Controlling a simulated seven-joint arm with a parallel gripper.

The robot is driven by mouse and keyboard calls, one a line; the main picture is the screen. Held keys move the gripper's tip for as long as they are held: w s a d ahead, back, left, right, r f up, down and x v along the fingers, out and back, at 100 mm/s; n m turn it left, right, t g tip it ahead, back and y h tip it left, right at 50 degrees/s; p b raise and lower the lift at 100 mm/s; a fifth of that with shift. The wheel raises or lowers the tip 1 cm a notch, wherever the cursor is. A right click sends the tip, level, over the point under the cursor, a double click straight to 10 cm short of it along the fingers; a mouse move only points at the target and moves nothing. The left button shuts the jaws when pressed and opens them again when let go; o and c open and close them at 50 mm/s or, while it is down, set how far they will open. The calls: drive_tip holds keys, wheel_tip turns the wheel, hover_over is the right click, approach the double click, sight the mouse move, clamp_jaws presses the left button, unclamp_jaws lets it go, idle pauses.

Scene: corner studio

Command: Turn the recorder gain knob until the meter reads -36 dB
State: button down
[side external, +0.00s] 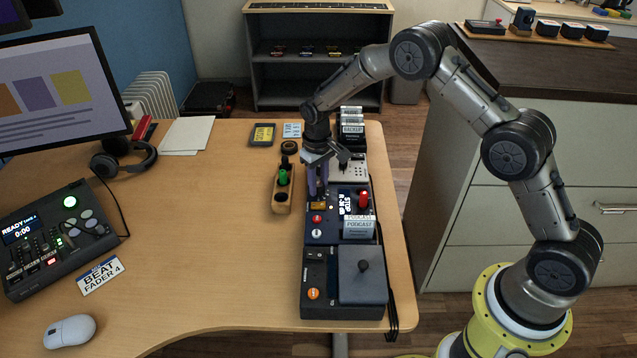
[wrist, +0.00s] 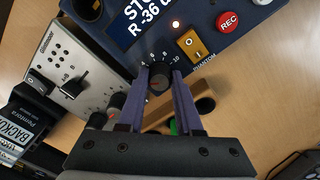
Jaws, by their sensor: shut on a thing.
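The recorder is a dark blue box (side external: 316,232) on the desk, also in the wrist view (wrist: 210,14). Its gain knob (wrist: 159,80) is small, round and dark, with scale numbers such as 6, 8 and 10 around it. My gripper (wrist: 160,73) is shut on the knob, one purple finger on each side. The recorder's meter display (wrist: 140,18) is cut off in the wrist view but shows "R -36 d". In the side view the display (side external: 349,203) is small and tilted.
Beside the knob are an orange phantom switch (wrist: 192,44) and a red REC button (wrist: 228,22). A grey device (wrist: 72,66) adjoins the recorder. A wooden holder (side external: 283,200) with a green item stands left of it. A black box (side external: 318,290) stands in front.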

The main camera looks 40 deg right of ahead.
sight(318, 185)
drive_tip(key=shift+r, duration=0.1)
drive_tip(key=c, duration=0.6)
unclamp_jaws()
wheel_tip(318, 185, up, 14)
drive_tip(key=shift+a+f, duration=0.15)
